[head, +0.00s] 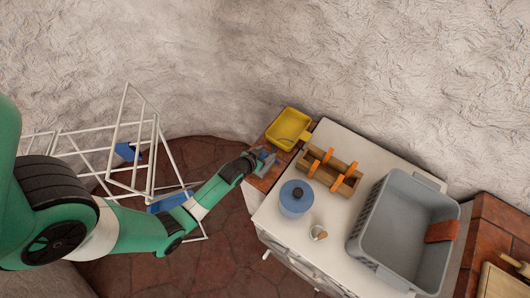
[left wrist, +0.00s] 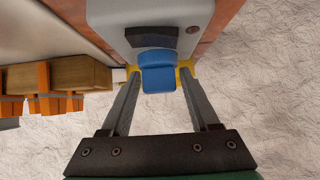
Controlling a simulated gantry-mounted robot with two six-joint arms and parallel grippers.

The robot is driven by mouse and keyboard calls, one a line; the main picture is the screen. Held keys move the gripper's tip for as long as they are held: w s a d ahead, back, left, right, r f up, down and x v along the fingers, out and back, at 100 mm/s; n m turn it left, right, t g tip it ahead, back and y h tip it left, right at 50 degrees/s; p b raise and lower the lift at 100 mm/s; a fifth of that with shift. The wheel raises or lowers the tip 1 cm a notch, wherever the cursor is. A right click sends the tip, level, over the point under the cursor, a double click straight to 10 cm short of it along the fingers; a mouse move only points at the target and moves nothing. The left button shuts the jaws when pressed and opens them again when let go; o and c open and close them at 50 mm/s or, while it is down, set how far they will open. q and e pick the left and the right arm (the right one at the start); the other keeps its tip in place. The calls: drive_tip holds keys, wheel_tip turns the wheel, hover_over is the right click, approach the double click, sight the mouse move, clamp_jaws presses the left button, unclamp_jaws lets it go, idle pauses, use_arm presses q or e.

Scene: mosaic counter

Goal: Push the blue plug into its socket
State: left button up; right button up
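In the left wrist view the blue plug (left wrist: 158,72) sits between the two fingers of my left gripper (left wrist: 159,76). The fingers look spread, with gaps beside the plug. The grey socket block (left wrist: 115,18) is just beyond it, with a dark raised or recessed part (left wrist: 152,38) next to the plug. I cannot tell how far the plug is into the socket. In the head view my left gripper (head: 262,158) is over the wooden surface left of the white counter, and it largely hides the plug and socket there. My right gripper is not in view.
A yellow tray (head: 288,128) lies close behind my left gripper. A wooden caddy with orange handles (head: 328,172), a blue pot (head: 296,198), a small cup (head: 317,233) and a grey basket (head: 365,235) stand on the white counter (head: 345,137). A white drying rack (head: 157,150) stands near my left arm.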

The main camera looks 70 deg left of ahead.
use_arm(q)
drive_tip(key=shift+o, duration=0.8)
drive_tip(key=p+v, duration=0.3)
drive_tip(key=v, duration=0.8)
drive_tip(key=shift+s+r, duration=0.15)
drive_tip(key=shift+s, duration=0.05)
drive_tip(key=shift+d, duration=0.15)
